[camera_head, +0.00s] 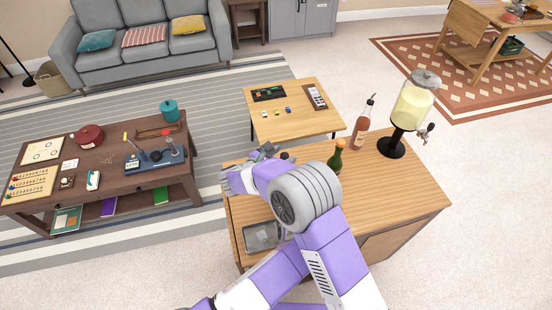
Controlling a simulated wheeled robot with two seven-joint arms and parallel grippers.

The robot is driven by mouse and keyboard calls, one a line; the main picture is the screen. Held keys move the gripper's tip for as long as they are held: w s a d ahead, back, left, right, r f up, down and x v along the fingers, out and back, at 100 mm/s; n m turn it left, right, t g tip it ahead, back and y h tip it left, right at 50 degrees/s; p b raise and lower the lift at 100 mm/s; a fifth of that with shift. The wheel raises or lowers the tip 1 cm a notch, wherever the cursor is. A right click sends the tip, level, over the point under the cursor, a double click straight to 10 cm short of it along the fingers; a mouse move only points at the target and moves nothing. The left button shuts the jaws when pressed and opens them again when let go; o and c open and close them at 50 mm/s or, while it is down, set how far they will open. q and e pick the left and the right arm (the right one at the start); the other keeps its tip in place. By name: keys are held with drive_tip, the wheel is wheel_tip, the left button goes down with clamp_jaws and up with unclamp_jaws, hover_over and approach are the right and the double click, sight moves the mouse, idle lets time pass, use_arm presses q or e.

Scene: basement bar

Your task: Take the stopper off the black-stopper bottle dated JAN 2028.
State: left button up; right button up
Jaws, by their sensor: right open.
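A bottle of reddish-amber liquid (360,132) with a dark, slender top stands upright on the wooden bar counter (400,190). No date can be read on either label, so I cannot tell which bottle is dated JAN 2028. My right gripper (266,152) is open at the counter's far left end, left of both bottles. A small dark item (287,156) shows right beside it, mostly hidden; I cannot tell what it is. My left gripper is not in view.
A drink dispenser (412,105) with yellow liquid stands right of the bottles. A grey tray (262,237) lies at the counter's near left, partly behind my arm. The counter's right part is clear. A small table (290,122) stands beyond the counter.

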clamp_jaws()
idle(0.4)
drive_tip(key=shift+r, duration=0.2)
idle(0.6)
drive_tip(key=shift+r, duration=0.95)
drive_tip(key=shift+r, duration=0.1)
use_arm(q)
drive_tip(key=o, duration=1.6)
use_arm(e)
wheel_tip(320, 180, up, 4)
drive_tip(key=shift+f, duration=0.1)
